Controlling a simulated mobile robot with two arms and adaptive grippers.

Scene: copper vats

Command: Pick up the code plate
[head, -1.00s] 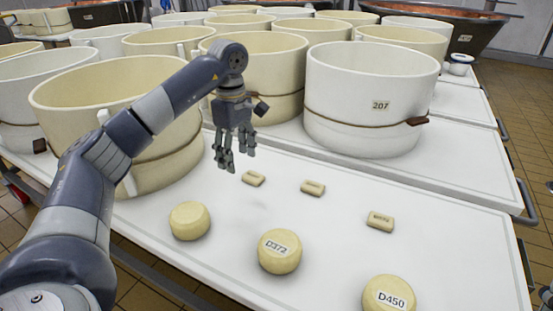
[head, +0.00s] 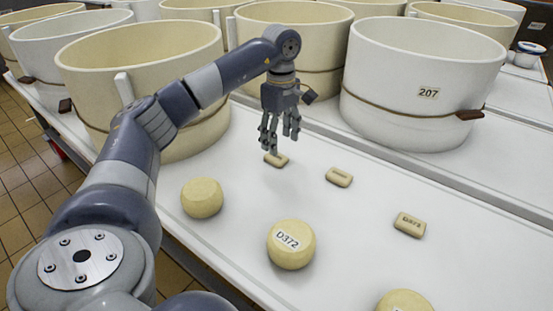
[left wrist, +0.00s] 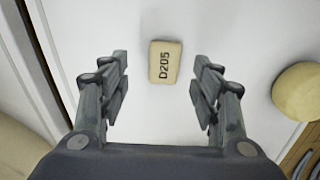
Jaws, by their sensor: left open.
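Three small beige code plates lie flat on the white table. The nearest to my left gripper is a plate (head: 277,160) just under its fingers; in the left wrist view this plate (left wrist: 165,62) reads D205 and lies between and slightly beyond the open fingertips. The middle plate (head: 339,177) and the right plate (head: 410,225) lie further right; their text is too small to read surely. My left gripper (head: 281,142) is open, empty, pointing down above the first plate. My right gripper is not in view.
Round cheeses stand in front: a plain-looking one (head: 202,198), one labelled D372 (head: 291,245) and one cut off at the bottom edge (head: 404,301). Large cream and white tubs, including one labelled 207 (head: 420,90), stand close behind the gripper. The white table (head: 350,240) is clear between plates and cheeses.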

